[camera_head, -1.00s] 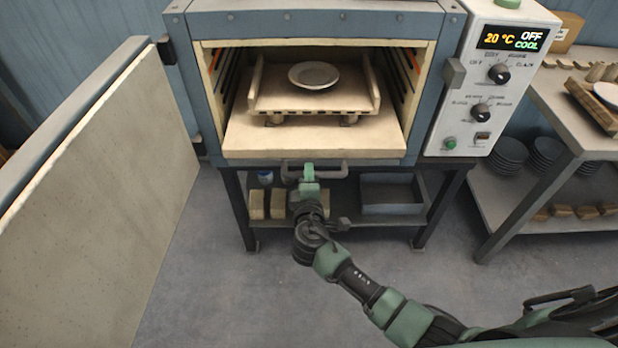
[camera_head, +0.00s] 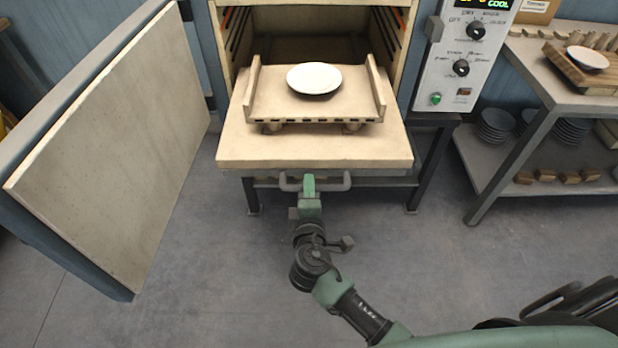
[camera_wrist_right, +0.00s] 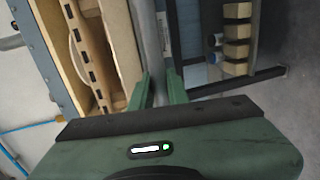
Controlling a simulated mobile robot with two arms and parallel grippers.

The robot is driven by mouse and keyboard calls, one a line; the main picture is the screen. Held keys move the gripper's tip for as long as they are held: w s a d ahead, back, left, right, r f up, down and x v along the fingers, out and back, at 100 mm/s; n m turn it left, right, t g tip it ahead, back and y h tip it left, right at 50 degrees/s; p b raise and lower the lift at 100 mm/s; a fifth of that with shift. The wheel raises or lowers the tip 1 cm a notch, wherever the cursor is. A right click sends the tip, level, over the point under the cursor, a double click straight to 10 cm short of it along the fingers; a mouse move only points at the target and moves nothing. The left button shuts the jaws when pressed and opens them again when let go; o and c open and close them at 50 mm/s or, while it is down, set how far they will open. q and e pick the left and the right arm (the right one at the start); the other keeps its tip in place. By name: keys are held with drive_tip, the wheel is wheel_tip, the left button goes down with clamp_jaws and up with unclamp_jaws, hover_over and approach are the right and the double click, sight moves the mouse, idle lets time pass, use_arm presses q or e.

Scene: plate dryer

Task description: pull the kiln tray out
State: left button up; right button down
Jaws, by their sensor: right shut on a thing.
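The kiln tray (camera_head: 235,150) is a thick pale slab that stands well out of the kiln's front opening. On it sits a raised cream shelf with side walls (camera_head: 262,97), and a white plate (camera_head: 314,78) lies on that shelf. A grey bar handle (camera_head: 333,181) runs along the tray's front edge. My right gripper (camera_head: 309,183) is shut on this handle near its middle. The right wrist view shows the green fingers (camera_wrist_right: 160,88) on either side of the grey handle bar (camera_wrist_right: 150,40). My left gripper is not in view.
The kiln door (camera_head: 110,150) stands open at the left. The control panel (camera_head: 463,55) is right of the opening. A side table (camera_head: 535,70) at the right carries a plate on a wooden board, with stacked dark bowls below. The floor in front is clear.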

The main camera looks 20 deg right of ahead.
drive_tip(key=shift+s+a+f, duration=0.1)
drive_tip(key=shift+s+a, duration=0.05)
drive_tip(key=shift+s, duration=0.4)
drive_tip(key=shift+s+a, duration=0.15)
drive_tip(key=shift+s, duration=0.4)
drive_tip(key=c, duration=1.4)
unclamp_jaws()
drive_tip(key=shift+o, duration=0.2)
drive_tip(key=v, duration=0.7)
drive_tip(key=shift+s+b, duration=0.35)
drive_tip(key=shift+b, duration=0.05)
drive_tip(key=shift+a, duration=0.15)
